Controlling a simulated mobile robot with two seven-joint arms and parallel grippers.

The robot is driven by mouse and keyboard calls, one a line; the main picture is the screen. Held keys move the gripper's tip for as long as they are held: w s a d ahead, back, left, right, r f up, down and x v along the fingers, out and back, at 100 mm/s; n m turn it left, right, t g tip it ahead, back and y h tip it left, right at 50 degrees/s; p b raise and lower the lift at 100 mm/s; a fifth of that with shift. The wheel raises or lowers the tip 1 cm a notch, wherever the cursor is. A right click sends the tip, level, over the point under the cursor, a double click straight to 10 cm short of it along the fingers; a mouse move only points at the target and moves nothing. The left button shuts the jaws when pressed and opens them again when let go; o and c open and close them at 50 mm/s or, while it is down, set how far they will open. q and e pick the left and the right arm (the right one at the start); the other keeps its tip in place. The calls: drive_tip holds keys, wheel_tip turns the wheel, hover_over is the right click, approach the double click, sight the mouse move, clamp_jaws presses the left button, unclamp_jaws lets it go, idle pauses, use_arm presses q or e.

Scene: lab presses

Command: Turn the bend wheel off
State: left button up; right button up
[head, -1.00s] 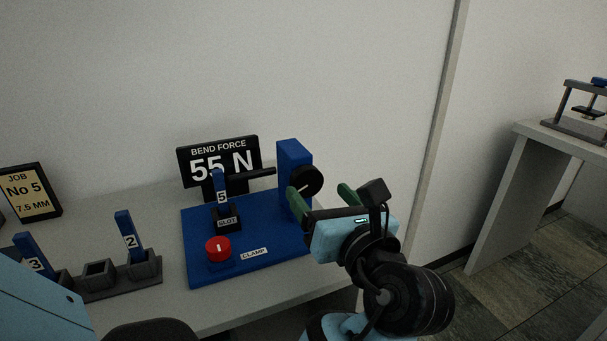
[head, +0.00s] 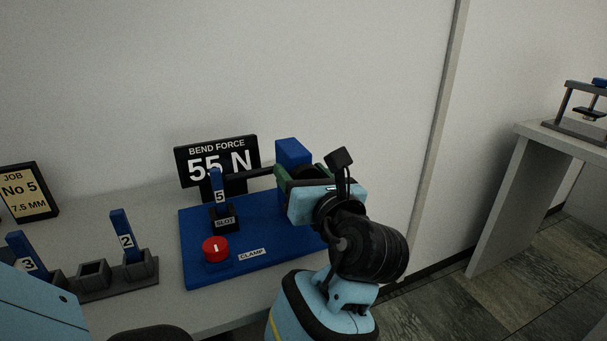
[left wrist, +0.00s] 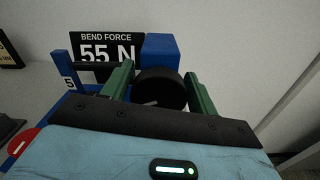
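The black bend wheel (left wrist: 160,88) sits on the front of the blue post (left wrist: 160,45), with a pale mark low on its face. In the head view the blue post (head: 293,152) shows, but my gripper mostly hides the wheel. My left gripper (head: 303,172) is at the wheel. In the left wrist view its green fingers (left wrist: 158,72) are open, one on each side of the wheel; whether they touch it I cannot tell. The bend force display (head: 217,163) reads 55 N. My right gripper is not in view.
A red clamp knob (head: 215,249) and a slot holding blue strip 5 (head: 218,190) stand on the blue base (head: 275,235). A grey rack (head: 118,282) with strips 2 and 3 and a job sign (head: 28,192) are at the left. Another press stands at the far right.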

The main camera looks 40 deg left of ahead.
use_arm(q)
drive_tip(key=c, duration=0.6)
drive_tip(key=shift+r+p, duration=0.1)
drive_tip(key=shift+p, duration=0.25)
drive_tip(key=shift+c, duration=0.2)
drive_tip(key=n+p, duration=0.1)
drive_tip(key=p, duration=0.2)
drive_tip(key=shift+r+n, duration=0.15)
drive_tip(key=shift+n, duration=0.25)
drive_tip(key=shift+s+n+p, duration=0.1)
drive_tip(key=shift+n+p, duration=0.5)
drive_tip(key=shift+p, duration=0.4)
drive_tip(key=shift+n+p, duration=0.55)
drive_tip(key=shift+n, duration=0.05)
drive_tip(key=shift+f, duration=0.2)
drive_tip(key=o, duration=1)
